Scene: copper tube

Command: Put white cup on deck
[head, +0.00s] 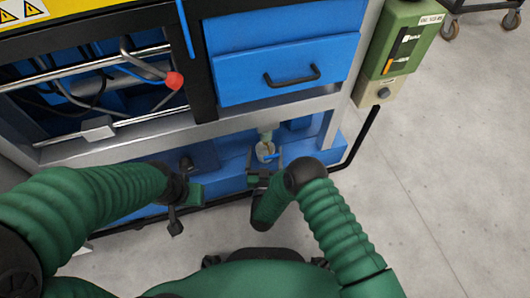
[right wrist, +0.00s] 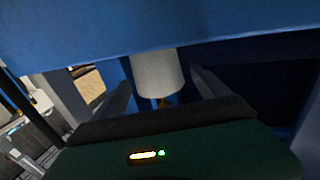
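The white cup (right wrist: 157,72) shows in the right wrist view, upright or nearly so, with its upper edge close under a blue panel. My right gripper (right wrist: 163,95) has its two dark fingers apart, one on each side of the cup, with a visible gap on both sides. In the head view my right gripper (head: 264,172) is low at the blue deck (head: 226,186), where a small pale object shows just beyond it; I cannot tell if that is the cup. My left gripper (head: 178,212) hangs left of it near the deck's front edge, its fingers unclear.
A grey frame beam (head: 200,131) runs above the deck. Over it are a blue drawer (head: 285,68) with a black handle and an open bay with tubes and a red knob (head: 173,80). A green control box (head: 404,40) is at right. Grey floor (head: 430,180) is clear.

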